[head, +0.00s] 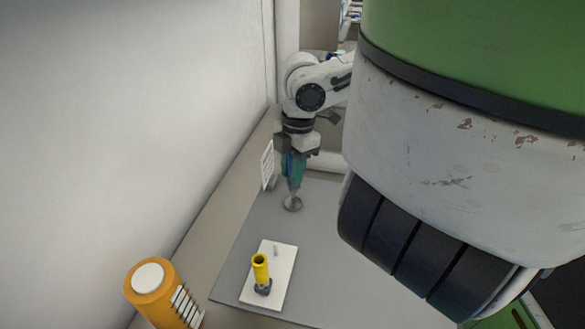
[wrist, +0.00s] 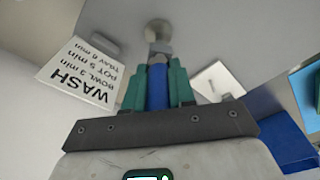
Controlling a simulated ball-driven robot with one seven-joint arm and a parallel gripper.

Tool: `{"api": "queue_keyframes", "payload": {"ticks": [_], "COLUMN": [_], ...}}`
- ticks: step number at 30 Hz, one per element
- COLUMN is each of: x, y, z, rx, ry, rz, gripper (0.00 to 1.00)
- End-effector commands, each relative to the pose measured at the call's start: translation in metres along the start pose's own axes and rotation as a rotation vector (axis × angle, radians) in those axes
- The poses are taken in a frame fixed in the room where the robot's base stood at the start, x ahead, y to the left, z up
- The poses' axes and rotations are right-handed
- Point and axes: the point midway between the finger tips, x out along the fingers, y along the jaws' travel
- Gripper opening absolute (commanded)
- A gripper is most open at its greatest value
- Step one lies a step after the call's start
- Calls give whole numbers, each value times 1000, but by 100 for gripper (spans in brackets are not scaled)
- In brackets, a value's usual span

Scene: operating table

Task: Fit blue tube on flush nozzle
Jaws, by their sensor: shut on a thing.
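My gripper (head: 292,172) has teal fingers pointing down over the grey tabletop, shut on the blue tube. In the wrist view my gripper (wrist: 158,76) holds the blue tube (wrist: 158,90) between both fingers. A metal piece with a round foot (head: 293,204), seemingly the flush nozzle, stands directly below the fingertips. In the wrist view this nozzle (wrist: 158,33) lines up with the tube's far end. The two look very close or touching; I cannot tell whether the tube is around the nozzle. In the head view the fingers hide most of the tube.
A white plate (head: 282,284) nearer the front carries a yellow tube (head: 260,267) on a dark base and a small grey peg (head: 276,250). A WASH sign (wrist: 80,75) stands beside the wall. An orange cylinder (head: 160,300) is at front left. The grey tabletop (head: 325,240) is clear rightward.

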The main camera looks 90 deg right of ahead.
Motion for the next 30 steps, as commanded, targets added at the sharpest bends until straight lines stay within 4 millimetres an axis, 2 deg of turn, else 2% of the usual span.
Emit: {"api": "queue_keyframes", "payload": {"ticks": [30], "x": [24], "y": [0], "z": [3], "rx": [0], "ry": [0], "rz": [0], "gripper": [0]}}
